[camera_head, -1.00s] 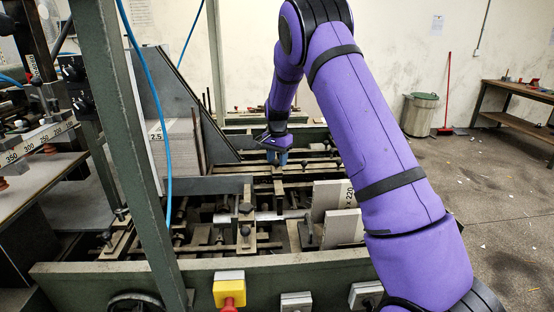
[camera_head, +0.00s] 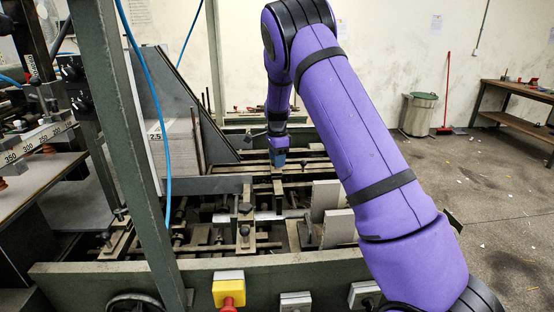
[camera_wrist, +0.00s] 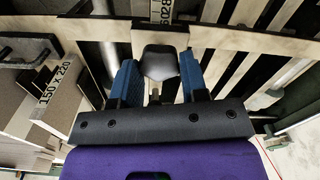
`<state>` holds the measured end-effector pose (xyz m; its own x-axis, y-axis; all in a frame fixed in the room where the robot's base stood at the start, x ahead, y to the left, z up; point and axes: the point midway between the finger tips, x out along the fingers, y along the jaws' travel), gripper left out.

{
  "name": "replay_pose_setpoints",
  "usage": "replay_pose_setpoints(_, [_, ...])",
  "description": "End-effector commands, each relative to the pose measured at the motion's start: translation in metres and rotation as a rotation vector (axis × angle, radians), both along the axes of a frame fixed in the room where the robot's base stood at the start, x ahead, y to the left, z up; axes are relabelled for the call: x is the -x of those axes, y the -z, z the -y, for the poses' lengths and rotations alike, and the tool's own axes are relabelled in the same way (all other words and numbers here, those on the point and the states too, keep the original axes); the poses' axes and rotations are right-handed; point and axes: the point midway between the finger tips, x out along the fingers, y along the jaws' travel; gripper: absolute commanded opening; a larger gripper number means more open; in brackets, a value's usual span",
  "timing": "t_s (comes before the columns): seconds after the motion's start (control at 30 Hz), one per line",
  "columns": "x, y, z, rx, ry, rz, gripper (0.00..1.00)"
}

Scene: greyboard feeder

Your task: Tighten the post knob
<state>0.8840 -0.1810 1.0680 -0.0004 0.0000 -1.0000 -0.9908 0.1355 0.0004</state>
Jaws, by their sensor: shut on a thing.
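The post knob (camera_wrist: 159,63) is a dark, lobed knob in the wrist view. It sits between the two blue fingers of my gripper (camera_wrist: 158,80), which is shut on it. A short post shows below the knob between the fingers. In the head view my gripper (camera_head: 278,158) points down at the far bars of the feeder; the knob cannot be made out there.
Greyboard pieces (camera_head: 338,227) stand right of the feeder's middle, near my arm. A green post (camera_head: 118,140) and blue hose rise at the left. Several rods and clamps (camera_head: 244,208) fill the bed.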

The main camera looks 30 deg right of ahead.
Motion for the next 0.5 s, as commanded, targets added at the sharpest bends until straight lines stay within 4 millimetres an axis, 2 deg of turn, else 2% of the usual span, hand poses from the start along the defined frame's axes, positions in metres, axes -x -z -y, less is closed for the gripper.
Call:
replay_pose_setpoints(0.47, [-0.0008,-0.001,0.0,0.0,0.016,0.003,0.17])
replay_pose_setpoints(0.5, [-0.0008,-0.001,-0.0001,0.0,0.016,0.003,0.45])
